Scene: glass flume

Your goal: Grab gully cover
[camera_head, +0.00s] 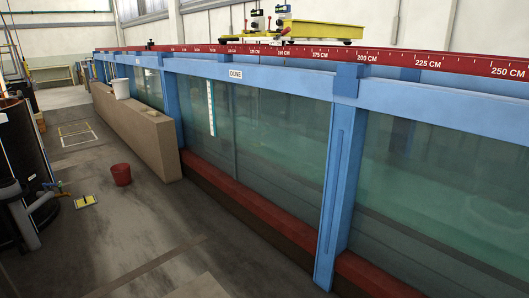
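A small flat yellow piece with a dark mark on its top (85,201) lies on the grey floor at the left, near the foot of a dark tank. It may be the gully cover, but it is too small to tell for sure. It lies apart from the tank and the red bucket. Neither of my grippers is in view.
A red bucket (121,175) stands on the floor beside a long low beige wall (141,129), which bears a white bucket (121,88). The black tank (27,150) with grey pipe (25,222) is at the left edge. The blue-framed glass flume (338,190) fills the right. The floor between is clear.

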